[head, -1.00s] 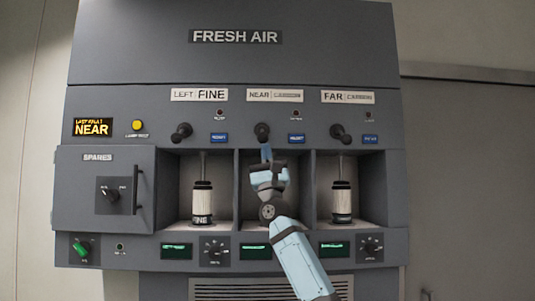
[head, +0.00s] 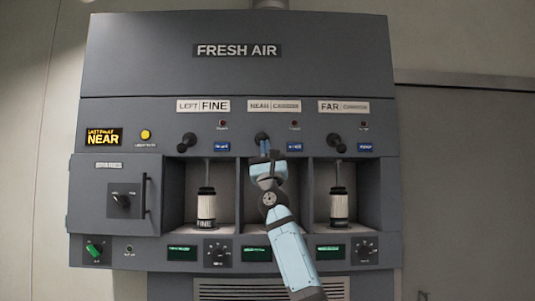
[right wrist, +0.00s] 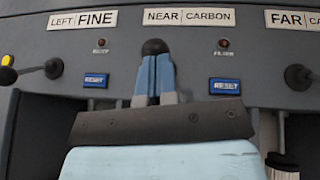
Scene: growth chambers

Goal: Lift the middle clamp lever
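The middle clamp lever (head: 262,137) is a black knob under the NEAR CARBON label. My right gripper (head: 265,147) is at this lever, its blue fingers pointing up at it from just below. In the right wrist view the fingers (right wrist: 155,75) stand close together with a narrow gap. The dark knob of the lever (right wrist: 154,46) shows right at their tips. The fingers hide the lever's handle, so I cannot tell whether they grip it. My left gripper is not in view.
Similar black levers flank it on the left (head: 188,140) and right (head: 335,140). Blue reset buttons (right wrist: 96,80) sit close beside the fingers. Below are open bays with filter cartridges (head: 206,207); my right arm crosses the middle bay. A spares door (head: 88,205) is at left.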

